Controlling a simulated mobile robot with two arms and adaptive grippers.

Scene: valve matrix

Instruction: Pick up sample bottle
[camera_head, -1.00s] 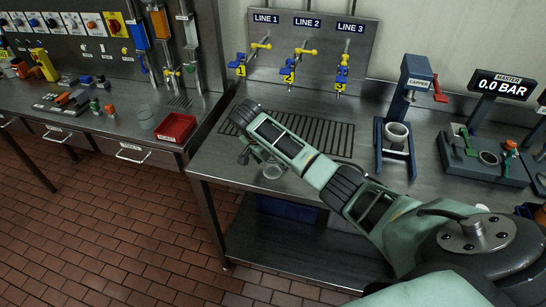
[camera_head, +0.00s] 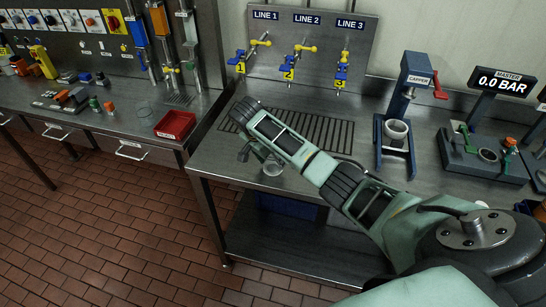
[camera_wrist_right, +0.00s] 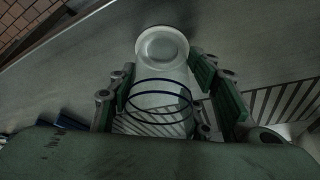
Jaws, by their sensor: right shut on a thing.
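The sample bottle (camera_wrist_right: 158,88) is clear, with dark blue rings around its body, and fills the middle of the right wrist view. In the head view, part of it (camera_head: 272,168) shows by the front edge of the bench, mostly hidden by my right arm. My right gripper (camera_wrist_right: 170,90) is shut on the bottle, with a green-padded finger on each side of it. In the head view, the right gripper (camera_head: 255,152) is partly hidden under the wrist. I cannot tell whether the bottle touches the bench. My left gripper is not in view.
A drain grate (camera_head: 325,131) lies behind the bottle, below three valves marked LINE 1, LINE 2 and LINE 3. A capper (camera_head: 414,78) and a pressure station (camera_head: 490,165) stand to the right. A red tray (camera_head: 175,124) sits on the left bench.

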